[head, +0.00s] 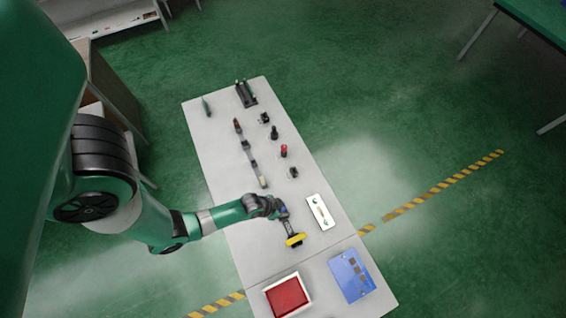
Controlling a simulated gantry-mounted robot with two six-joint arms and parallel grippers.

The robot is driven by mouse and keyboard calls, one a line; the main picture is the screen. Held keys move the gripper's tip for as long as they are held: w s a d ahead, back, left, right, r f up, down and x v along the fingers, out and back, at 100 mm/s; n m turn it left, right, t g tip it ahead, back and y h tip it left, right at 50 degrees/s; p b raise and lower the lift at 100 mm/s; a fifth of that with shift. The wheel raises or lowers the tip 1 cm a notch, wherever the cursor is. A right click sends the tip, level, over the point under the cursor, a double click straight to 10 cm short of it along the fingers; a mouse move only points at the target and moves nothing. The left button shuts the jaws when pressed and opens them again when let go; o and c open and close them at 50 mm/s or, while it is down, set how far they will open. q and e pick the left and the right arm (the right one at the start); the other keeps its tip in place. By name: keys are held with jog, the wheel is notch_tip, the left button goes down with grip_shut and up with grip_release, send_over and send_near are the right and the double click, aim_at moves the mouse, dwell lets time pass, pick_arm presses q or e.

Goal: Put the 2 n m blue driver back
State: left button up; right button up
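My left gripper (292,237) is over the near half of the white table, at the end of my green arm. A yellow oval piece (296,241) is at its fingertips. I cannot tell whether the fingers are shut on it or just above it. I cannot clearly pick out a blue driver. A small blue spot shows at my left wrist, but it is too small to identify. A dark rack-like holder (246,94) stands at the table's far end. A slim dark green tool (206,107) lies left of it. My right gripper is not in view.
Several small dark fixtures and a red-topped one (284,151) stand along the white table (225,150). A white plate (320,212) lies right of my gripper. A red tray (287,296) and a blue panel (350,276) are at the near end.

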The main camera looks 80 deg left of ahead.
pick_arm(q)
jog(key=o, duration=0.4)
jog(key=shift+o, duration=0.2)
jog(key=p+v, duration=0.3)
jog(key=v, duration=0.9)
